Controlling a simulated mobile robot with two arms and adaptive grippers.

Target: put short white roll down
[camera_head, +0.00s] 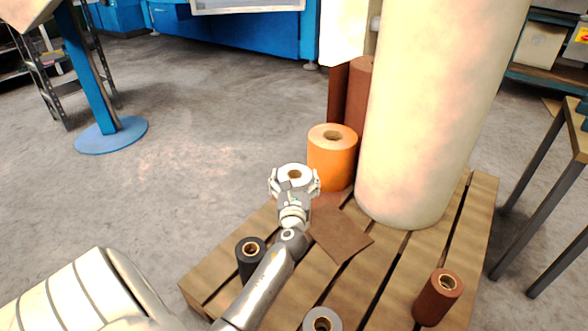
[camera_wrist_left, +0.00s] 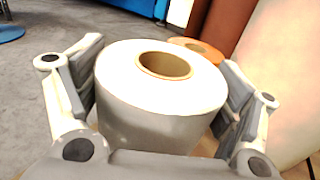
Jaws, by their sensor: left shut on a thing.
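The short white roll (camera_head: 294,174) stands upright between the fingers of my left gripper (camera_head: 294,183), near the left edge of the pallet. In the left wrist view the white roll (camera_wrist_left: 150,112) fills the space between the two fingers, its brown core facing up. My left gripper (camera_wrist_left: 160,105) is shut on it. The gripper and arm hide the roll's base in the head view, so I cannot tell whether it touches the surface below. My right gripper is not in view.
The wooden pallet (camera_head: 484,205) holds an orange roll (camera_head: 331,160) just behind the white one, a huge cream roll (camera_head: 425,110), a black roll (camera_head: 250,262), a grey roll (camera_head: 322,321) and a brown roll (camera_head: 437,299). A flat brown sheet (camera_head: 340,234) lies right of my arm.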

